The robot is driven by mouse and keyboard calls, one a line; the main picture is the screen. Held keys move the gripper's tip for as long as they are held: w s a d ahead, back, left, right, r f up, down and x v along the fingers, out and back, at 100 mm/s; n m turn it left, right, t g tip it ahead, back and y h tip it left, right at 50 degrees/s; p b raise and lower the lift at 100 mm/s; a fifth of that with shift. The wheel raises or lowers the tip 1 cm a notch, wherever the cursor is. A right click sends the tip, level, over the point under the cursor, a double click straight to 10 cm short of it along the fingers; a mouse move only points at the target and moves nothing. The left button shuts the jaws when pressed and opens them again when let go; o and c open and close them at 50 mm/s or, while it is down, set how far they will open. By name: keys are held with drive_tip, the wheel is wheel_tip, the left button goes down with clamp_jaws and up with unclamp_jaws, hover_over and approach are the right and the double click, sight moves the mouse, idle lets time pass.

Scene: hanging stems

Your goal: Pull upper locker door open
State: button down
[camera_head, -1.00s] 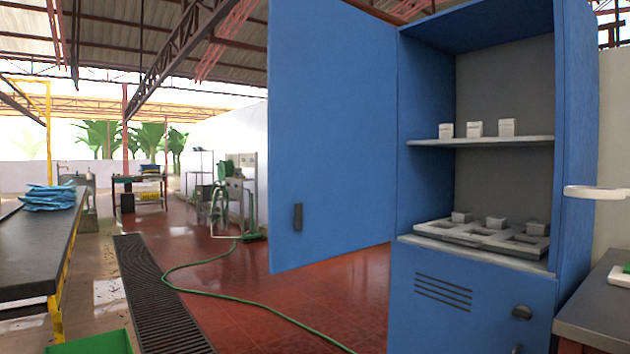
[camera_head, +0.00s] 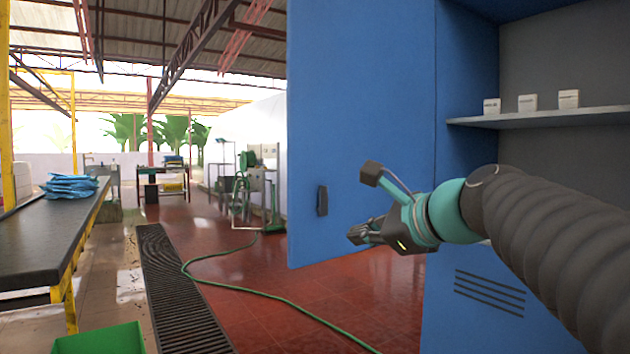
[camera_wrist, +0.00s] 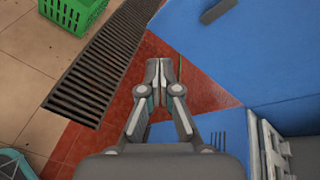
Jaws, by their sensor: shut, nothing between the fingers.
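The blue upper locker door (camera_head: 350,90) stands wide open, swung out to the left of the locker. Its dark handle (camera_head: 322,201) is near the free lower-left edge. In the wrist view the door (camera_wrist: 215,60) fills the upper right, with the handle (camera_wrist: 218,10) at the top edge. My gripper (camera_head: 358,236) is in front of the door, to the right of and below the handle and apart from it. In the wrist view my gripper (camera_wrist: 162,70) is shut and empty, its fingertips together over red floor.
Inside the locker, a shelf (camera_head: 600,113) holds small white boxes (camera_head: 528,103). A black-topped table (camera_head: 50,230) stands left, with a floor grate (camera_head: 180,290), a green hose (camera_head: 255,288) and a green crate (camera_head: 98,340). Red floor is open left of the door.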

drive_tip(key=w+r+m+t+y+b, duration=0.1)
drive_tip(key=w+r+m+y, duration=0.1)
drive_tip(key=w+r+m, duration=0.3)
drive_tip(key=w+r+m+t+y, duration=0.1)
drive_tip(key=r+m+t, duration=0.15)
drive_tip(key=r, duration=0.45)
drive_tip(key=p, duration=0.1)
approach(303, 157)
drive_tip(key=shift+g, duration=0.45)
drive_tip(key=x, duration=0.7)
drive_tip(key=shift+w+r, duration=0.2)
drive_tip(key=shift+r, duration=0.1)
drive_tip(key=shift+d, duration=0.1)
